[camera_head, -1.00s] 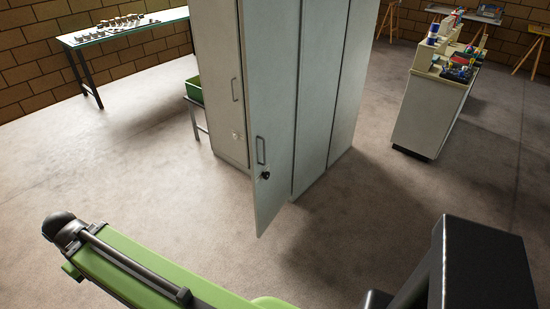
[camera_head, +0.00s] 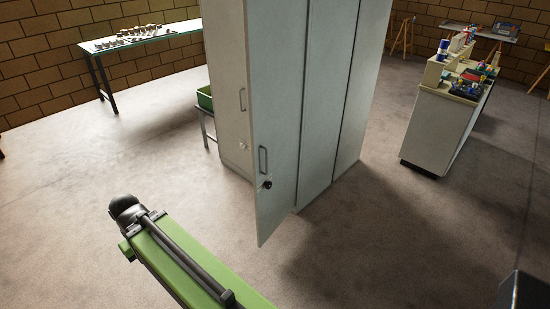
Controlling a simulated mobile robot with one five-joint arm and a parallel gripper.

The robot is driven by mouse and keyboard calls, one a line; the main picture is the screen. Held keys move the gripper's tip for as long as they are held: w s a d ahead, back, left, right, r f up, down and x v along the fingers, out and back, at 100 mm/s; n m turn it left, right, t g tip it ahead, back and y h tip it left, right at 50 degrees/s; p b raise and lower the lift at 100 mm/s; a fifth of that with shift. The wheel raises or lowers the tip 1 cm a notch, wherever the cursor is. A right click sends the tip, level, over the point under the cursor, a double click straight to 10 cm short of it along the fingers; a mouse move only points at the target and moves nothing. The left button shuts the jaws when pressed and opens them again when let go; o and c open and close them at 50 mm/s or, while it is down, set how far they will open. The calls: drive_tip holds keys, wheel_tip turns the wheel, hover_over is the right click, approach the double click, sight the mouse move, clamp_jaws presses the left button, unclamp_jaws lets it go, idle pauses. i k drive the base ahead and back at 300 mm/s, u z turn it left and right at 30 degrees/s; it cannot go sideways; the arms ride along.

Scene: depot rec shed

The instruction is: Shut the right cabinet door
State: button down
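The tall grey-white cabinet (camera_head: 318,130) stands in the middle of the head view. Its right door (camera_head: 277,110) stands open, swung out towards me, with a bar handle (camera_head: 263,160) and a dark lock (camera_head: 266,184) below it. The left door (camera_head: 228,95) looks closed and has its own handle (camera_head: 242,99). The door's lower corner hangs just above the floor. My green arm link crosses the lower left, apart from the door in the picture. My gripper does not show.
A long table (camera_head: 140,39) with small items stands at the back left. A green bin (camera_head: 205,98) on a stand is beside the cabinet. A cluttered pale counter (camera_head: 437,128) stands to the right. The floor (camera_head: 70,190) around the cabinet is mostly clear.

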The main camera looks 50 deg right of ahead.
sight(275, 30)
drive_tip(key=z, duration=0.2)
drive_tip(key=i, duration=1)
drive_tip(key=u, duration=0.05)
